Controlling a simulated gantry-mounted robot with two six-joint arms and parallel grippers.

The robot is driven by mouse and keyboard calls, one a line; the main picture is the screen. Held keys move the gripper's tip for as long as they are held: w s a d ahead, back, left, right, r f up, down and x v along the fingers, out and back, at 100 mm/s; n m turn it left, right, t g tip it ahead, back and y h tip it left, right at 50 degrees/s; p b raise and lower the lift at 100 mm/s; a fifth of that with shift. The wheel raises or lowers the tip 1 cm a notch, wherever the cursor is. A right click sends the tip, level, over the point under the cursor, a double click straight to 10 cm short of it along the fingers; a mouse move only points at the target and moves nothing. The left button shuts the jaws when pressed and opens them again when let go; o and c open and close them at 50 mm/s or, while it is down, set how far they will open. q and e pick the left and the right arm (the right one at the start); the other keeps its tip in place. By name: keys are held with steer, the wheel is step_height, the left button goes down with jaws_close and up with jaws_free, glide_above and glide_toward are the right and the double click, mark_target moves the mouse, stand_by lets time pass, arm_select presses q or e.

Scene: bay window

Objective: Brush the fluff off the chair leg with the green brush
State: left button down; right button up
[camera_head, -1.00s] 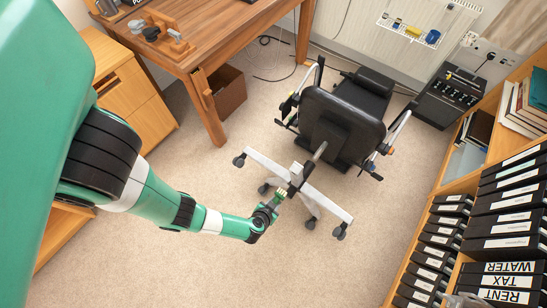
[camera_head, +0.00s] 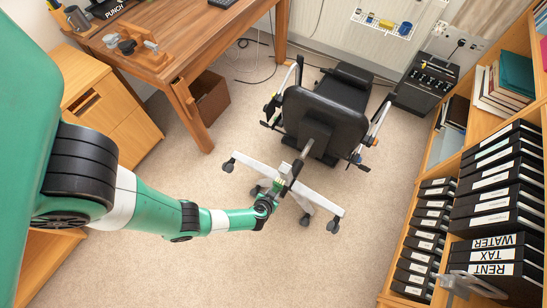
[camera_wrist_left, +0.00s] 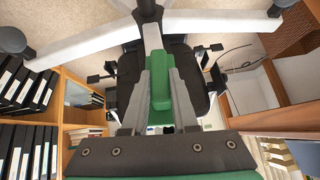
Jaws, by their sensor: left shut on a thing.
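The office chair (camera_head: 318,118) stands on the carpet with its black back towards me. Its white, star-shaped base legs (camera_head: 322,203) end in dark castors. My left gripper (camera_head: 273,195) is shut on the green brush, just in front of the base hub. The brush is small in the head view (camera_head: 278,186); in the left wrist view its green body (camera_wrist_left: 159,88) lies between the two grey fingers. In that view, white legs (camera_wrist_left: 75,47) spread across the top. I cannot tell whether the brush touches a leg. I cannot make out any fluff. A grey part, seemingly my right gripper (camera_head: 472,284), shows at bottom right.
A wooden desk (camera_head: 185,50) stands behind at left, with a drawer cabinet (camera_head: 105,105) beside it and a brown bin (camera_head: 210,97) under it. Shelves of black binders (camera_head: 497,205) line the right. Cables lie on the floor behind. Carpet (camera_head: 260,265) in front is clear.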

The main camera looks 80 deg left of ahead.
arm_select(q)
steer(key=shift+w+a+r, duration=0.2)
steer(key=shift+w+a, duration=0.45)
stand_by(0.3)
steer(key=shift+f, duration=0.1)
step_height(320, 180, down, 4)
steer(key=b, duration=0.2)
steer(key=shift+w+a+b, duration=0.1)
steer(key=shift+a+b, duration=0.05)
steer(key=shift+b, duration=0.15)
steer(key=shift+w+a+f+p, duration=0.15)
steer(key=shift+w+a+p, duration=0.05)
steer(key=shift+w+p, duration=0.1)
steer(key=shift+s+d+r+p, duration=0.1)
steer(key=shift+s+r+p, duration=0.05)
steer(key=shift+r+p, duration=0.3)
stand_by(0.5)
steer(key=r+p, duration=0.3)
steer(key=p, duration=0.1)
steer(key=shift+s+d+r, duration=0.15)
steer(key=shift+d+r, duration=0.25)
